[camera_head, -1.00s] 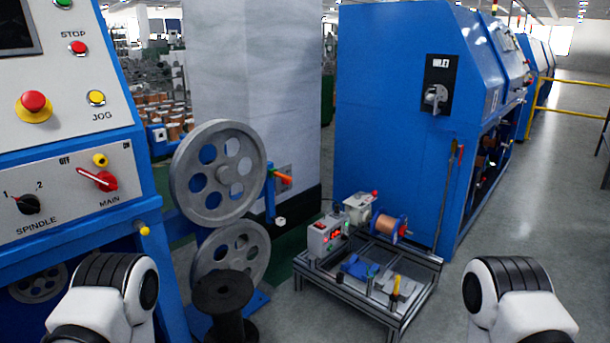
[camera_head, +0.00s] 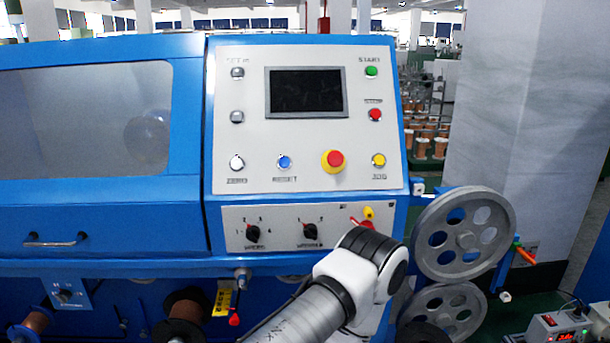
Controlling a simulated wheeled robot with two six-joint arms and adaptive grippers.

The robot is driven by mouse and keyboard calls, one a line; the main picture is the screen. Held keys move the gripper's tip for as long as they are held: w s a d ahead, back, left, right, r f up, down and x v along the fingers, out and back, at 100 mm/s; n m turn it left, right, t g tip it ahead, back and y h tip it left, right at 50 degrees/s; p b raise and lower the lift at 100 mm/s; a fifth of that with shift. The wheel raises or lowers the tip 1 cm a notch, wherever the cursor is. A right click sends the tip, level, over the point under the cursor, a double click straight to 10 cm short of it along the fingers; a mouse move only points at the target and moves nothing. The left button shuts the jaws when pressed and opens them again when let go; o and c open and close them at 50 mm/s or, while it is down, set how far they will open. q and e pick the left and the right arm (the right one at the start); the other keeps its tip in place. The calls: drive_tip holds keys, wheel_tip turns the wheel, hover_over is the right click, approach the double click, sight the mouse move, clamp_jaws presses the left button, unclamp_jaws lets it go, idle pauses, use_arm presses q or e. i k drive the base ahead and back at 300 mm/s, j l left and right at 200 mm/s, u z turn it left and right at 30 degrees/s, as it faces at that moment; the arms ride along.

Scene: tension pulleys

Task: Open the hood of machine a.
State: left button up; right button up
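A blue machine fills the left and middle of the head view. Its hood (camera_head: 185,210) is down and has a large grey see-through window (camera_head: 90,118). A metal bar handle (camera_head: 55,242) sits low on the hood's front, at the far left. No letter naming the machine is readable. One of my white arm links with a black joint (camera_head: 375,255) rises from the bottom middle, in front of the control panel's lower right. I cannot tell which arm it is. Neither gripper shows.
The control panel (camera_head: 230,150) carries a dark screen, several buttons and a red-and-yellow emergency stop (camera_head: 334,160). Grey pulley wheels (camera_head: 465,235) stand right of it. Copper spools (camera_head: 186,305) sit below the hood. A pale pillar (camera_head: 530,110) stands at the right.

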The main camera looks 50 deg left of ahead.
sight(163, 212)
drive_tip(key=u, duration=2.85)
